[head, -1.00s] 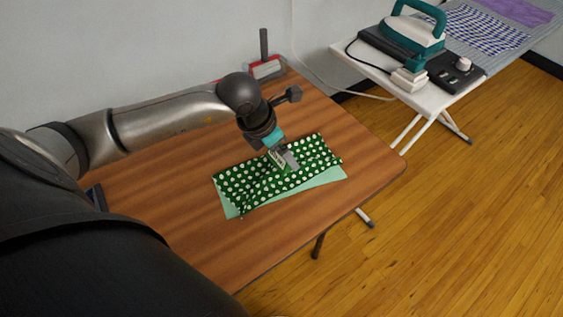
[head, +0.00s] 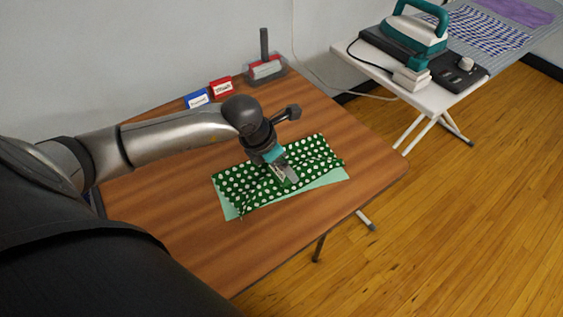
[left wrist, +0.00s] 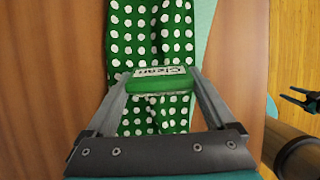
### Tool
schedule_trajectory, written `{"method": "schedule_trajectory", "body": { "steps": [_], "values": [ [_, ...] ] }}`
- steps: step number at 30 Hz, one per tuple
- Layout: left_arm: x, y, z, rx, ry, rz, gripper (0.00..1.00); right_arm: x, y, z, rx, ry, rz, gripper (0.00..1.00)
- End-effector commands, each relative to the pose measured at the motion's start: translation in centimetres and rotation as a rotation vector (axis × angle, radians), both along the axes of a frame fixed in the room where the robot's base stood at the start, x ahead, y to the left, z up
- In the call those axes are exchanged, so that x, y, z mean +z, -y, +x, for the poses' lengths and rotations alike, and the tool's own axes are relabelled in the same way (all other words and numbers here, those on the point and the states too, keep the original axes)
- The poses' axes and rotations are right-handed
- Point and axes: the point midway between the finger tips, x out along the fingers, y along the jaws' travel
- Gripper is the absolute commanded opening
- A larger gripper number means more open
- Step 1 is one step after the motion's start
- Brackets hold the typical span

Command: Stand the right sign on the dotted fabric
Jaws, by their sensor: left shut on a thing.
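My left gripper (head: 285,176) is shut on a green sign (head: 279,173) with a white label. In the left wrist view the sign (left wrist: 158,85) sits between the two fingers, and its label appears to read "Clean". The dotted fabric (head: 240,180), dark green with white dots, lies wrinkled on the table under the gripper. It also fills the middle of the left wrist view (left wrist: 150,35). The sign is upright or nearly so, low over the fabric; I cannot tell whether it touches. A blue sign (head: 197,99) and a red sign (head: 221,87) stand at the table's back edge.
A pale green sheet (head: 325,181) lies under the fabric. A red and grey holder with a dark handle (head: 265,68) stands at the table's back corner. The table's front left is bare.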

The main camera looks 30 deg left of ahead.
Motion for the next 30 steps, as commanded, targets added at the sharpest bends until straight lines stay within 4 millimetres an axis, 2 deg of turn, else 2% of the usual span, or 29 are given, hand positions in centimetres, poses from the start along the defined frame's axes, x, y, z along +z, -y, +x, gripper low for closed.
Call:
{"method": "schedule_trajectory", "body": {
  "steps": [5, 6, 8, 16, 20, 23, 30],
  "values": [
    [-0.4, 0.0, 0.0, 0.000, 0.000, 0.000, 0.36, -0.3, 0.2, -0.1, 0.001, 0.007, -0.001, 0.55],
    [-0.4, 0.0, 0.0, 0.000, 0.000, 0.000, 0.92, -0.3, 0.2, -0.1, 0.001, 0.006, -0.001, 0.55],
    [-0.4, 0.0, 0.0, 0.000, 0.000, 0.000, 0.99, -0.3, 0.2, -0.1, 0.001, 0.006, -0.001, 0.55],
    [-0.4, 0.0, 0.0, 0.000, 0.000, 0.000, 1.00, -0.3, 0.2, 0.0, 0.003, 0.006, -0.001, 0.55],
    [0.3, 0.0, 0.0, 0.000, 0.000, 0.000, 1.00, 0.2, 0.2, 0.1, 0.004, -0.001, -0.004, 0.55],
    [1.6, -0.1, -0.1, 0.000, 0.002, 0.002, 1.00, 0.9, 0.3, 0.0, 0.005, -0.014, -0.009, 0.55],
    [7.1, -1.1, -2.3, -0.003, 0.003, 0.006, 1.00, 2.2, -0.1, -0.8, 0.006, -0.031, -0.004, 0.55]
  ]
}}
